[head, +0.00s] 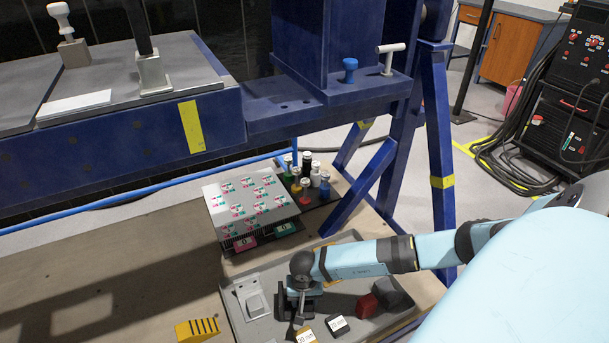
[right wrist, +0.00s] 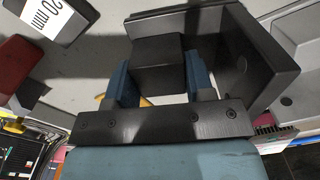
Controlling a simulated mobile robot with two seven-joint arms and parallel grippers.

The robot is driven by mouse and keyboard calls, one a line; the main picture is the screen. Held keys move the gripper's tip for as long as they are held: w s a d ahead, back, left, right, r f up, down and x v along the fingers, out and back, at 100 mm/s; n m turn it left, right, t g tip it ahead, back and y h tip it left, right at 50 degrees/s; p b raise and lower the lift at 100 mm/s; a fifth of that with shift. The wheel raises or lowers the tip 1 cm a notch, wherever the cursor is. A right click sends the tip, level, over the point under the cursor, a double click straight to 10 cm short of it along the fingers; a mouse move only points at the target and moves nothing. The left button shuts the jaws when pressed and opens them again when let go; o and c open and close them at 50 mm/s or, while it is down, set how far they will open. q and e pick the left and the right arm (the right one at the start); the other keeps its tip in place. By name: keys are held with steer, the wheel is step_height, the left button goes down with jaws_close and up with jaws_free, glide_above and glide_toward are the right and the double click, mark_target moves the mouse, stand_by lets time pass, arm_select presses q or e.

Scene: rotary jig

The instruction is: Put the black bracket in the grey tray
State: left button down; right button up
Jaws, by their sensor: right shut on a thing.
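My right gripper (head: 302,288) is over the grey tray (head: 262,269), its arm coming in from the right. It is shut on the black bracket (head: 300,306). In the right wrist view the bracket (right wrist: 262,62) is an angled black piece with a block part between the blue fingers of the gripper (right wrist: 160,80). The bracket is within the tray's outline; I cannot tell whether it touches the tray floor. My left gripper is not in view.
A labelled box (head: 248,205) and small bottles (head: 306,183) stand behind.

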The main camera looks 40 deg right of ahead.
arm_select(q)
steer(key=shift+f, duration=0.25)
arm_select(e)
steer(key=shift+f, duration=0.4)
steer(key=shift+f, duration=0.2)
steer(key=o, duration=1.2)
steer(key=shift+o, duration=0.2)
steer(key=shift+r, duration=0.1)
arm_select(q)
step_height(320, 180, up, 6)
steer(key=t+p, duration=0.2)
steer(key=p, duration=0.2)
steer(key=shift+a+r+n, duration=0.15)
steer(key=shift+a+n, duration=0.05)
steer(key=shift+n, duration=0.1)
arm_select(e)
step_height(320, 180, up, 12)
steer(key=shift+s, duration=0.1)
